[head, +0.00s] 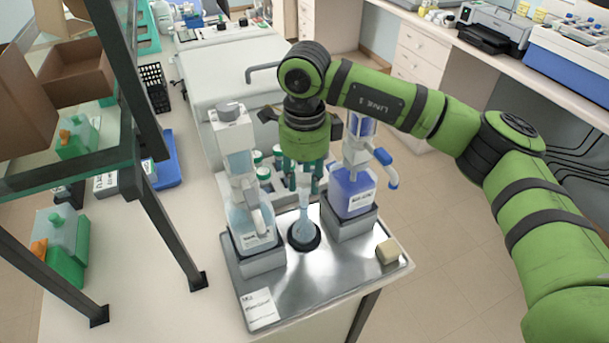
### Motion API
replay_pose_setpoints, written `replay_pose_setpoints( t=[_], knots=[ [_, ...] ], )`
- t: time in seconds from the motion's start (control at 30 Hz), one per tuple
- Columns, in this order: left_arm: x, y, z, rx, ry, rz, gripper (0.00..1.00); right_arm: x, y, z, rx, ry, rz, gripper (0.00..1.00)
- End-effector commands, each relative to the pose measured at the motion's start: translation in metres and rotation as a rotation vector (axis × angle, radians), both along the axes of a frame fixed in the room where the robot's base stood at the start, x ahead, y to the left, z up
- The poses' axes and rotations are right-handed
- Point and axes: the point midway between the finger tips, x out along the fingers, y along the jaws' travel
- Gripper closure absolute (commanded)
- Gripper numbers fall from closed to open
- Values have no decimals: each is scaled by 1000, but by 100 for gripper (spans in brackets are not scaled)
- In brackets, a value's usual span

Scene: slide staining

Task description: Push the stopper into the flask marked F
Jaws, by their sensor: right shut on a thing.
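A clear flask (304,233) with pale blue liquid stands upright in a black ring on the metal tray (330,278). I cannot read an F mark on it. My right gripper (305,184) points down directly above the flask's neck. Its fingers are shut on the stopper, which is small and mostly hidden between them. The stopper is in line with the flask mouth; I cannot tell whether it touches the neck or sits inside it. My left gripper is not in view.
Dispenser bottles flank the flask closely: a pale one (251,222) on the left, a blue-violet one (352,193) on the right. A beige block (387,251) and a label card (261,309) lie on the tray. A dark-framed shelf (160,215) stands at left.

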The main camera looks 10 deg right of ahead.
Motion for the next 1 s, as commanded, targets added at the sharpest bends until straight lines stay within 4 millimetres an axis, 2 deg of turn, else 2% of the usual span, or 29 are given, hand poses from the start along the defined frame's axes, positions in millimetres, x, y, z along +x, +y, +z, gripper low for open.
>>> replay_pose_setpoints(
  t=[0.47, 0.5, 0.53, 0.57, 0.8, 0.87, 0.9, 1.0],
  knots=[
    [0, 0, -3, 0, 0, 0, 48, 0, 0, -1, 0, 0, 0, 80],
    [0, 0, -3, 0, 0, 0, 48, 0, 0, -1, 0, 0, 0, 58],
    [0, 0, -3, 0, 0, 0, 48, 0, 0, -1, 0, 0, 0, 46],
    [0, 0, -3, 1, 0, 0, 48, 0, 0, -1, 0, 0, 0, 39],
    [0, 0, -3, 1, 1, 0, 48, 0, 0, -1, 0, 0, 0, 39],
    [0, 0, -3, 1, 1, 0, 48, 0, 0, -1, 0, 0, 0, 22],
    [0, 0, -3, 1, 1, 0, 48, 0, 0, -1, 0, 0, 0, 19],
    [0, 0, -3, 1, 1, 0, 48, 0, 0, -1, 0, 0, 0, 19]
  ],
)
